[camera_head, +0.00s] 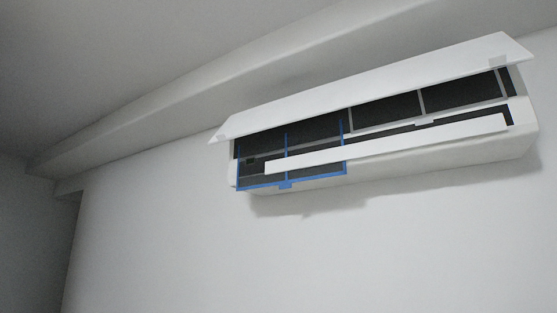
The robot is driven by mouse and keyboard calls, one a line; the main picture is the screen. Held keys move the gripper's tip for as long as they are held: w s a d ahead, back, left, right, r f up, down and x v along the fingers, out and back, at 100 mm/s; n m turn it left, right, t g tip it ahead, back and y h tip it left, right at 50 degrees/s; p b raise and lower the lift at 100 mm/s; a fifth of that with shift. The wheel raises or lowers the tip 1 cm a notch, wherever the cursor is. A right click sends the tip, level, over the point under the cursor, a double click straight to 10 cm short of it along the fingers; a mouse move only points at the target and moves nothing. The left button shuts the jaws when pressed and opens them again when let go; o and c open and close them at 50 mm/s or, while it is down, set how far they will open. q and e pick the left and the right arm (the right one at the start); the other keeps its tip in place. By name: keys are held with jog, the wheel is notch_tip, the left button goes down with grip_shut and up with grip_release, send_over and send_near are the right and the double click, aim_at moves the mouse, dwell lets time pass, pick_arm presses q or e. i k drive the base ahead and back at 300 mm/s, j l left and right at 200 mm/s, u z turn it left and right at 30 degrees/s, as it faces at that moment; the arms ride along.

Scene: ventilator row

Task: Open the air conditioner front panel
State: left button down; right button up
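A white air conditioner (430,155) is mounted high on the wall, right of the picture's middle. Its front panel (375,82) is swung up and stands open, sticking out above the unit. Under the panel, dark filter areas (385,108) show in grey frames. At the left end, a filter with a blue frame (286,184) hangs lower than the rest, partly behind a long white louver strip (400,140). Neither of my grippers is in view.
A white boxed ledge (200,110) runs along the top of the wall, above and behind the air conditioner. The wall (170,230) below and left of the unit is bare. A darker recess or corner lies at the far left.

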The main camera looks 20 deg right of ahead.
aim_at(492, 51)
jog(key=k+z, duration=0.35)
jog(key=k+l+z, duration=0.25)
jog(key=k+z, duration=0.15)
jog(key=k, duration=0.15)
